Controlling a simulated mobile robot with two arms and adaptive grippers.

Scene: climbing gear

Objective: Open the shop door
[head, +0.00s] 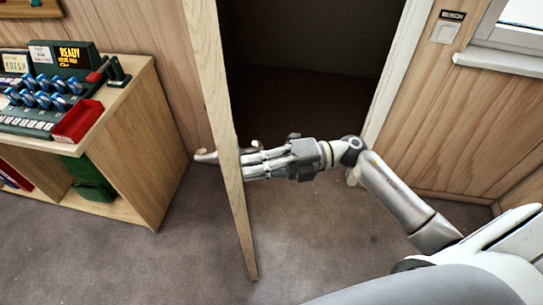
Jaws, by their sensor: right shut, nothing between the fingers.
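The shop door (217,107) is a pale wooden leaf, seen nearly edge-on and standing open, with a dark opening (300,60) to its right. A handle (206,156) sticks out on the leaf's left side. My right gripper (248,166) is shut and empty. It comes in from the right, and its fingertips are at the right face of the leaf; I cannot tell whether they touch it. My left gripper is not in view.
A wooden counter (152,140) with a till (50,95) and a red tray (78,122) stands at the left, close to the door. The white door frame (397,70) and a window sill (497,62) are at the right. Grey carpet (130,265) is clear in front.

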